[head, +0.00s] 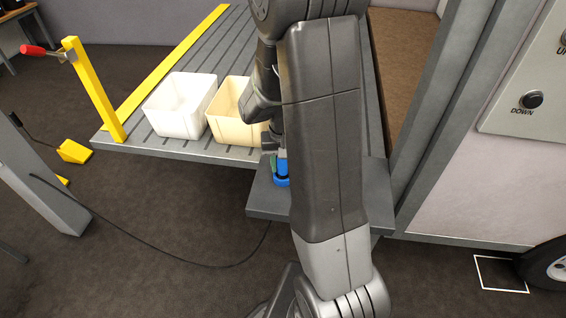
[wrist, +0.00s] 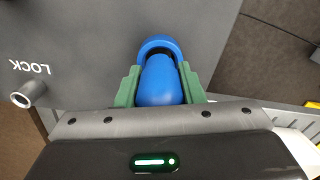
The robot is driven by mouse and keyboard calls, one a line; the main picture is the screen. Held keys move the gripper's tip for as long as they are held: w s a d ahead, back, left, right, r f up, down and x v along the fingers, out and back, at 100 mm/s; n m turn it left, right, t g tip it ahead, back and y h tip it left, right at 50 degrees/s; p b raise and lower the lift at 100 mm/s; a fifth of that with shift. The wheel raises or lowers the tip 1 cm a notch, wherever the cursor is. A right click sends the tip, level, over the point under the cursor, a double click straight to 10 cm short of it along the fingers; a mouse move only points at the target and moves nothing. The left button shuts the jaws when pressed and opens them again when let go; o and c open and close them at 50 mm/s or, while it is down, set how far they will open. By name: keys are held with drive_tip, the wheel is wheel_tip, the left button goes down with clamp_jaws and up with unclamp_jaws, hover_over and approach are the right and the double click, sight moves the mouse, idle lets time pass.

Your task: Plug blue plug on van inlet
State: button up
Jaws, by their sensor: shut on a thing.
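My gripper (wrist: 158,76) has its green fingers closed on either side of the rounded blue plug (wrist: 158,84) in the wrist view. A blue arch (wrist: 160,41) with a dark gap inside curves around the plug's far end, against a grey surface. I cannot tell whether this arch is the van inlet or part of the plug, nor how far anything is seated. In the head view my gripper is mostly hidden behind my arm; some blue (head: 281,174) shows over the grey shelf (head: 268,201).
The grey panel (wrist: 85,55) carries the word LOCK and a metal peg (wrist: 22,94). A white bin (head: 180,106) and a cream bin (head: 232,105) stand on the slatted platform. A yellow post (head: 95,92) with a red-handled lever stands left. A black cable (head: 150,247) crosses the floor.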

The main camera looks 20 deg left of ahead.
drive_tip(key=shift+f+b, duration=0.5)
drive_tip(key=shift+f, duration=0.25)
drive_tip(key=o, duration=1.1)
drive_tip(key=shift+r, duration=0.15)
drive_tip(key=shift+r+p, duration=2)
drive_tip(key=shift+r, duration=0.4)
